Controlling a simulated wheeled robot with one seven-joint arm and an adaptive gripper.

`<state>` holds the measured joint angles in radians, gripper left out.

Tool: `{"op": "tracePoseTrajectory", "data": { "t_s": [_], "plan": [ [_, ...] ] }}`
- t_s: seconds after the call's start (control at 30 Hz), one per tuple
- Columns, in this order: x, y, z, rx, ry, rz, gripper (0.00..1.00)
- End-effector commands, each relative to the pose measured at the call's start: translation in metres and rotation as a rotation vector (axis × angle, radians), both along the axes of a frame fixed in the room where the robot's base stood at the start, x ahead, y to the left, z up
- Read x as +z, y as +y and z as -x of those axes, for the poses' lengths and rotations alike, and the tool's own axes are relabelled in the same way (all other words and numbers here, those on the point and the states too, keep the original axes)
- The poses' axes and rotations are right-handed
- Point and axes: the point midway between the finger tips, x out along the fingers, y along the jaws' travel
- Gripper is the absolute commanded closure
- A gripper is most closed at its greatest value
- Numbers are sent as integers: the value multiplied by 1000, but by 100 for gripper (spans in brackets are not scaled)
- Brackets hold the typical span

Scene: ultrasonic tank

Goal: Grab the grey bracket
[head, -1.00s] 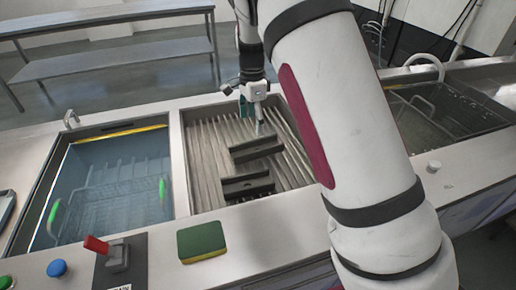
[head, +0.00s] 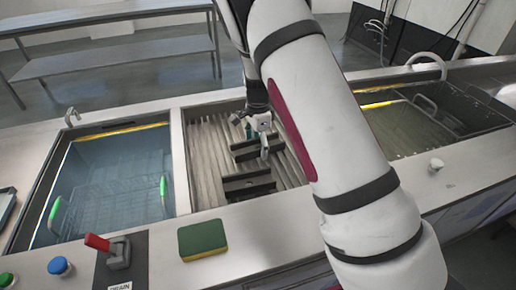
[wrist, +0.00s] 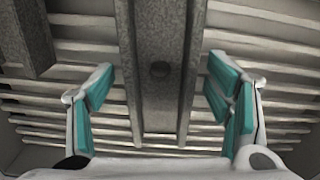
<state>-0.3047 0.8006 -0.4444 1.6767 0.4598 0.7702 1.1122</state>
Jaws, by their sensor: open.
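Two dark grey brackets, a far one (head: 245,153) and a near one (head: 246,186), lie on a ribbed tray in the head view. My gripper (head: 264,150) is low over the tray by the right part of the far bracket, partly covering it. In the wrist view, a grey channel-shaped bracket (wrist: 160,105) with a round hole runs between the two teal-padded fingers of my gripper (wrist: 160,76). The fingers are open, with a gap on each side of it. Part of another bracket (wrist: 35,40) shows at upper left.
The ribbed tray (head: 203,160) sits between a left tank (head: 110,165) with a green-handled basket and a right tank (head: 440,115). A green sponge (head: 203,236), a red lever (head: 98,242) and a blue button (head: 60,266) are on the front ledge.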

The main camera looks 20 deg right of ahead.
Motion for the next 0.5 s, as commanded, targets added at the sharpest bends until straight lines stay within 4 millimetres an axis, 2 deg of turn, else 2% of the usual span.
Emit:
{"op": "tracePoseTrajectory", "data": {
  "t_s": [0.1,0.13,0.4,0.43,0.5],
  "plan": [
    [1,0,0,0,0,0,28],
    [1,0,0,0,0,0,32],
    [1,0,0,0,0,0,93],
    [1,0,0,0,0,0,98],
    [1,0,-1,0,-2,0,98]
  ]
}}
